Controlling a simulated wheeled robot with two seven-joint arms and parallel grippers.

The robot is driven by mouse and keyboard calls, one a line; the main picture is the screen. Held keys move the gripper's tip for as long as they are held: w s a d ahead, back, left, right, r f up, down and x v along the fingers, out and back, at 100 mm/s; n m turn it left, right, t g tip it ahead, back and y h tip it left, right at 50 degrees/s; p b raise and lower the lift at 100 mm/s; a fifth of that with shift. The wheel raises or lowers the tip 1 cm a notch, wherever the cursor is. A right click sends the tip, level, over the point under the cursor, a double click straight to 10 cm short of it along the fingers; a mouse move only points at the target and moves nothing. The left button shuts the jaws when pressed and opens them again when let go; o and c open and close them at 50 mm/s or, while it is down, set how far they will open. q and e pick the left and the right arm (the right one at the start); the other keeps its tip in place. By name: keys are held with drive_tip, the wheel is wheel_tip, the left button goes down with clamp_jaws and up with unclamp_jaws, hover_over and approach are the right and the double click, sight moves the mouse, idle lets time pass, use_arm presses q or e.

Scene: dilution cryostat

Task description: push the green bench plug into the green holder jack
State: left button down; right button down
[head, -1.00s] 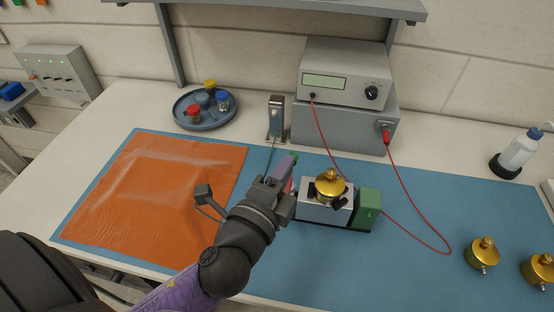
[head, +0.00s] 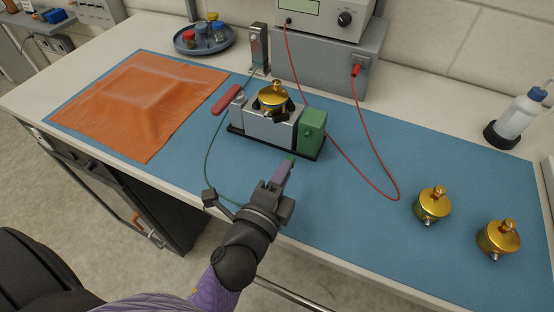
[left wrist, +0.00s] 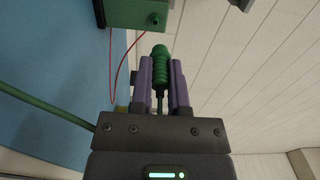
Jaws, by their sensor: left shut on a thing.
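My left gripper (head: 282,175) is shut on the green bench plug (head: 290,161), whose green tip shows beyond the fingers. In the left wrist view the ribbed green plug (left wrist: 160,66) sits between the purple fingers (left wrist: 161,82). The holder (head: 268,130) is a metal block on a black base, with a green end block (head: 313,127) on its right. The plug is in front of the holder and apart from it. In the left wrist view the green end block (left wrist: 135,12) is at the top, with a small round jack opening (left wrist: 153,19) facing the plug. My right gripper is not in view.
A gold canister (head: 273,97) sits on the holder, with a red handle (head: 226,98) at its left. A green cable (head: 208,155) loops left of the holder; a red lead (head: 360,178) runs right. Two gold canisters (head: 432,205) (head: 498,239) stand on the blue mat (head: 390,150).

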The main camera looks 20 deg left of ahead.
sight(306, 136)
use_arm(q)
drive_tip(key=shift+d+f, duration=0.1)
drive_tip(key=shift+f, duration=0.25)
drive_tip(key=shift+w+d, duration=0.1)
drive_tip(key=shift+w, duration=3.05)
drive_tip(key=shift+w, duration=0.15)
drive_tip(key=shift+w, duration=0.65)
drive_tip(key=c, duration=0.5)
unclamp_jaws()
drive_tip(key=shift+w, duration=0.1)
drive_tip(key=shift+c, duration=0.2)
drive_tip(key=s, duration=0.8)
drive_tip(key=shift+s, duration=0.3)
